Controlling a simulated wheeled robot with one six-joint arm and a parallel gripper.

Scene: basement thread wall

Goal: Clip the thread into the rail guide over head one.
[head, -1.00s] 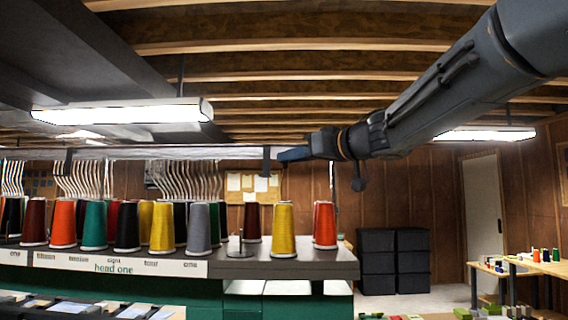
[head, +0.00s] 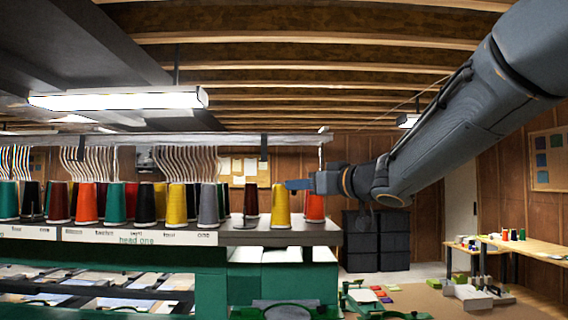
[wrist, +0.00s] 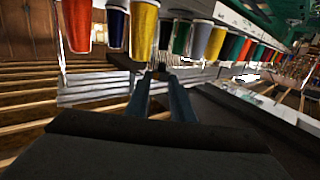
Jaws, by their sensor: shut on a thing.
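My gripper (head: 298,184) is shut, its blue-grey fingers pointing left at the height of the cone tops, below the silver rail (head: 200,140). In the wrist view the fingers (wrist: 160,76) run together at their tips. The thread between them is too fine to make out. A dark bracket (head: 264,148) hangs from the rail, above and left of the fingertips; I cannot tell whether it is the guide.
A yellow cone (head: 281,207) and an orange-red cone (head: 314,208) stand close by my gripper at the shelf's right end. Several more cones line the shelf to the left. Curved pale tubes (head: 185,163) hang below the rail. Black bins (head: 376,240) stand behind.

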